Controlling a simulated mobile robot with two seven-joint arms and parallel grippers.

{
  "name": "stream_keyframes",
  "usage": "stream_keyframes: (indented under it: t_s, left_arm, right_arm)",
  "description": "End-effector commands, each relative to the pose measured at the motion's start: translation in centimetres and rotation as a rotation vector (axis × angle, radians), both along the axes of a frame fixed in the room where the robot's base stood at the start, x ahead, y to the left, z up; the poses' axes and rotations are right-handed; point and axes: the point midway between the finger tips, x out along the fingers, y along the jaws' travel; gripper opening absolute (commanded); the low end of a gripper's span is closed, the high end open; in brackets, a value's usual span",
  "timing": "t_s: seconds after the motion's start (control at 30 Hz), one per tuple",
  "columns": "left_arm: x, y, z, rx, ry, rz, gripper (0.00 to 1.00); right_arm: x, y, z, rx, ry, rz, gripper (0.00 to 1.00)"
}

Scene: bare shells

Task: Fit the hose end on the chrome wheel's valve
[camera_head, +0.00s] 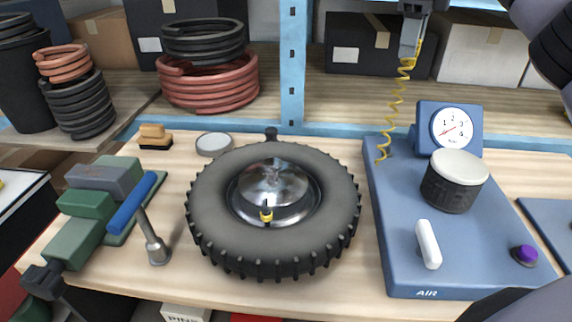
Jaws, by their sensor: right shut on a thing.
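The wheel (340,222) is a black knobbly tyre lying flat on the wooden bench, with a shiny chrome hub (274,185) in its middle. Its valve (266,213), small with a yellow band, stands at the near side of the hub. My right gripper (411,48) is at the top, right of the wheel and high above the bench. It is shut on the hose end (416,50), which is mostly hidden by the fingers. The yellow coiled hose (394,98) hangs from there to the blue air unit (400,245). My left gripper is not in view.
The air unit carries a gauge (454,128), a dark cylinder with a pale top (454,182), a white lever (428,245) and a purple knob (523,255). A blue post (292,70) stands behind the wheel.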

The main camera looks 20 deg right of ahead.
Motion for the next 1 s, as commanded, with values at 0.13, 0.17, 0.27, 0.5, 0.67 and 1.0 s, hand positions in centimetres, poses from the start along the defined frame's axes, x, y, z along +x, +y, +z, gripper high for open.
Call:
stream_keyframes:
  t_s: [0.13,0.17,0.27,0.5,0.67,1.0]
  left_arm:
    - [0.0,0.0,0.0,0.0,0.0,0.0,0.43]
    - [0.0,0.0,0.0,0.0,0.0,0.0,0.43]
    - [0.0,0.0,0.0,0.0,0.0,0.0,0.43]
    - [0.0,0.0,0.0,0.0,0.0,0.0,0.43]
    - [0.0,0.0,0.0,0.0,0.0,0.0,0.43]
    - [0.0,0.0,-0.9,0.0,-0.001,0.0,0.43]
  right_arm:
    - [0.0,0.0,0.0,0.001,-0.001,0.0,0.0]
    - [0.0,0.0,0.0,0.0,-0.001,0.0,0.0]
    - [0.0,0.0,0.0,0.0,-0.001,0.0,0.0]
    - [0.0,0.0,0.0,0.001,-0.001,0.0,0.0]
    - [0.1,0.4,0.0,0.0,-0.001,0.011,0.0]
    - [0.8,9.6,-0.9,-0.004,-0.015,0.262,0.0]
